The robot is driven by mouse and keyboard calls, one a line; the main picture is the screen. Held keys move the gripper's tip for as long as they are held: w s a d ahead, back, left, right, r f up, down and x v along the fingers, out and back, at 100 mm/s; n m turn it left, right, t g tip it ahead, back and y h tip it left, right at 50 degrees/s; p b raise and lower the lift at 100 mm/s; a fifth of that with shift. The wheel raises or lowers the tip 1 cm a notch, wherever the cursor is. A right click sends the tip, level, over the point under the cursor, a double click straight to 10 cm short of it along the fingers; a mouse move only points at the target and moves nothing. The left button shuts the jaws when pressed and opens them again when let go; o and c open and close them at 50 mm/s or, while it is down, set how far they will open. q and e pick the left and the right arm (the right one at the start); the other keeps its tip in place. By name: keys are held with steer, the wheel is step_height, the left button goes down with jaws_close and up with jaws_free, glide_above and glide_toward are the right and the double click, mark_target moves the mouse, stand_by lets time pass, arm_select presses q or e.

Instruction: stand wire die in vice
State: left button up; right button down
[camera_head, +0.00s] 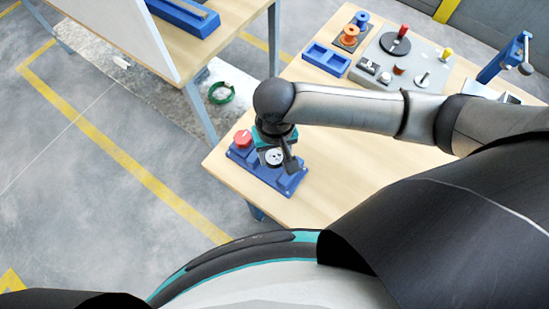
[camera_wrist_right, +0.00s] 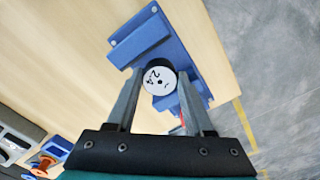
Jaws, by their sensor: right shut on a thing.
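A round wire die with a white face and dark marks (camera_wrist_right: 159,79) sits between the fingers of my right gripper (camera_wrist_right: 158,92), with its face toward the wrist camera. In the head view my right gripper (camera_head: 278,160) is shut on the die at the near left corner of the table. Below it is a stepped blue holder (camera_head: 291,183), also in the wrist view (camera_wrist_right: 137,37). Whether the die touches this holder cannot be told. A tall blue device with a lever (camera_head: 505,58), possibly the vice, stands at the far right. My left gripper is not in view.
A red round piece (camera_head: 242,138) sits on the left end of the holder. A blue two-pocket tray (camera_head: 326,58), orange spool (camera_head: 350,34) and grey plate with posts and knobs (camera_head: 405,62) stand farther back. Bare wood surrounds the holder; the table edge is close.

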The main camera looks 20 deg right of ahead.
mark_target(275, 157)
steer(key=shift+f, duration=1.55)
steer(key=shift+f, duration=0.1)
steer(key=c, duration=0.6)
jaws_free()
steer(key=shift+o, duration=0.2)
step_height(275, 157, up, 12)
steer(key=shift+r+p, duration=0.15)
steer(key=shift+p, duration=0.7)
